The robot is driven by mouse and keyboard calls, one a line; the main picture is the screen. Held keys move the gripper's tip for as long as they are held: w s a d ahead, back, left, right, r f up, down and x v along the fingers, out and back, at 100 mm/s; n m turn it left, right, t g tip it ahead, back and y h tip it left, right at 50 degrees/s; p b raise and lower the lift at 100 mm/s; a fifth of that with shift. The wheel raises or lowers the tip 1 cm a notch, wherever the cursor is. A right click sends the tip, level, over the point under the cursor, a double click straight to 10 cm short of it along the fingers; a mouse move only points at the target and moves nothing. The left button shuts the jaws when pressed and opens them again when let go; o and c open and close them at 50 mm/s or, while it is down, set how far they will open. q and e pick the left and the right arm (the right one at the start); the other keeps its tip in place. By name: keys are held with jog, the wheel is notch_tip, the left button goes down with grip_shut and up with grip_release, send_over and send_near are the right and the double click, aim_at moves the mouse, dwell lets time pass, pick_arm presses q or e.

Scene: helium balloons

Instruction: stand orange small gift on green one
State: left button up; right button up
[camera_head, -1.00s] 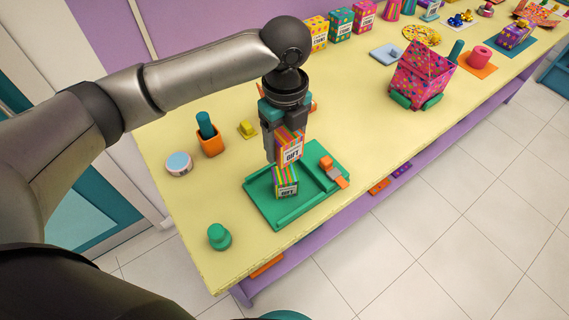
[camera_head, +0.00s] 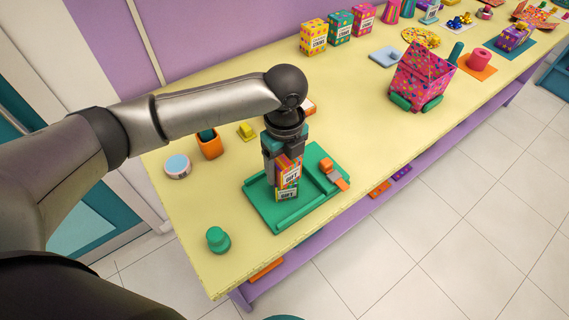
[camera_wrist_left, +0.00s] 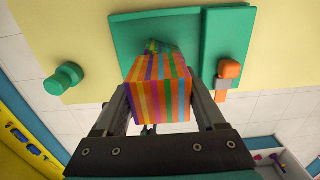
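The orange small gift (camera_head: 289,172), a striped box with a white label, is held upright between the fingers of my left gripper (camera_head: 284,168). In the left wrist view its striped top (camera_wrist_left: 160,98) fills the space between the fingers. The green small gift (camera_head: 287,195) stands on the green tray (camera_head: 262,206), directly below the orange one; only its lower part shows. In the left wrist view a bit of the green gift (camera_wrist_left: 155,46) shows past the orange one. The two gifts look very close or touching; I cannot tell which. My right gripper is not in view.
An orange-and-grey tool (camera_head: 334,173) lies at the tray's right side. A green knob-shaped object (camera_head: 218,240) stands at the table's near left. An orange cup (camera_head: 209,146) and a round tin (camera_head: 177,166) stand left. A pink dotted cart (camera_head: 421,75) stands farther right.

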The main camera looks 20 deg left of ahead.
aim_at(285, 157)
pick_arm(q)
jog(key=o, duration=0.4)
jog(key=shift+c, duration=0.2)
jog(key=shift+r, duration=0.15)
notch_tip(285, 157, up, 12)
jog(key=shift+r+p, duration=0.1)
jog(key=shift+p, duration=0.5)
